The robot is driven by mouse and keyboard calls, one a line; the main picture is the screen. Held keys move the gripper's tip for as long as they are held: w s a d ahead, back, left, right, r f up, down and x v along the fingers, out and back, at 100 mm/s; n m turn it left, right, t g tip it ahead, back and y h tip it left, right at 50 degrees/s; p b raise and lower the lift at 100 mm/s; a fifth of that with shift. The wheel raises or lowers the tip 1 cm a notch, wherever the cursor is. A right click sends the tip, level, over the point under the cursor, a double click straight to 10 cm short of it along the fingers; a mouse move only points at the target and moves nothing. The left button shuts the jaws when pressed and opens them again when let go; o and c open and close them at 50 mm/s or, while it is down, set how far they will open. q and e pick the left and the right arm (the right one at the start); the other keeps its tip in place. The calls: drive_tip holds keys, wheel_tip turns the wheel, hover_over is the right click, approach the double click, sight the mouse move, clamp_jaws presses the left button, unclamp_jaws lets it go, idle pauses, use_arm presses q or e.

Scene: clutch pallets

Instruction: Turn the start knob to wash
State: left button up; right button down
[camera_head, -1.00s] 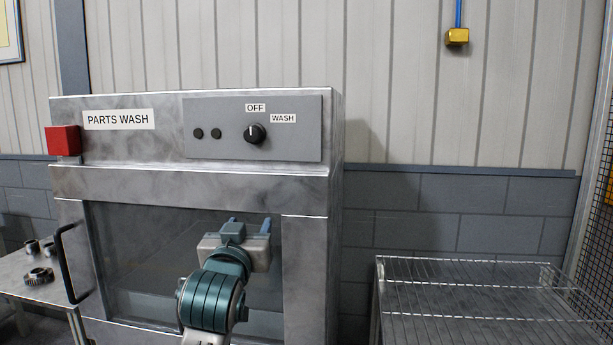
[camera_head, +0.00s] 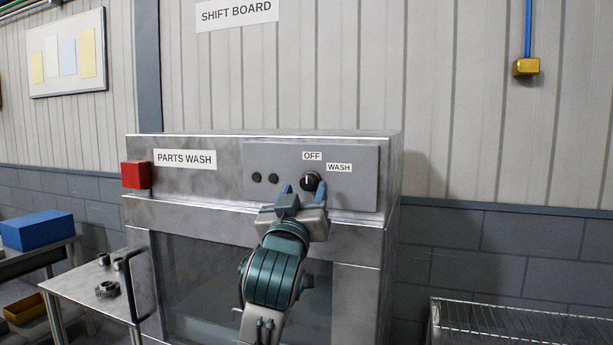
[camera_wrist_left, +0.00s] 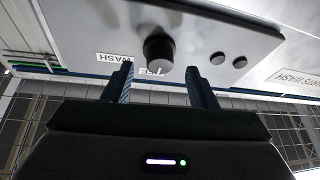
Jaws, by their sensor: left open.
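The start knob (camera_head: 310,181) is black and round, on the grey panel (camera_head: 357,187) of the parts washer. Its white mark points up toward the OFF label (camera_head: 312,156); the WASH label (camera_head: 339,168) is up and right of it. My left gripper (camera_head: 304,189) is open in front of the panel, its blue fingertips near the knob and partly overlapping it in the head view. In the left wrist view the knob (camera_wrist_left: 158,48) lies between and just beyond the open fingers (camera_wrist_left: 158,72), with no contact visible. My right gripper is not in view.
Two small black buttons (camera_head: 265,178) are left of the knob, and a red block (camera_head: 135,174) is at the washer's left corner. The door handle (camera_head: 134,285) sticks out below. A wire rack (camera_head: 520,322) stands at the right.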

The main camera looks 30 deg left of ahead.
sight(309, 182)
use_arm(q)
drive_tip(key=shift+p+x, duration=0.35)
drive_tip(key=shift+x, duration=1.05)
drive_tip(key=shift+c, duration=0.4)
drive_tip(key=c, duration=0.7)
drive_tip(key=shift+c, duration=0.2)
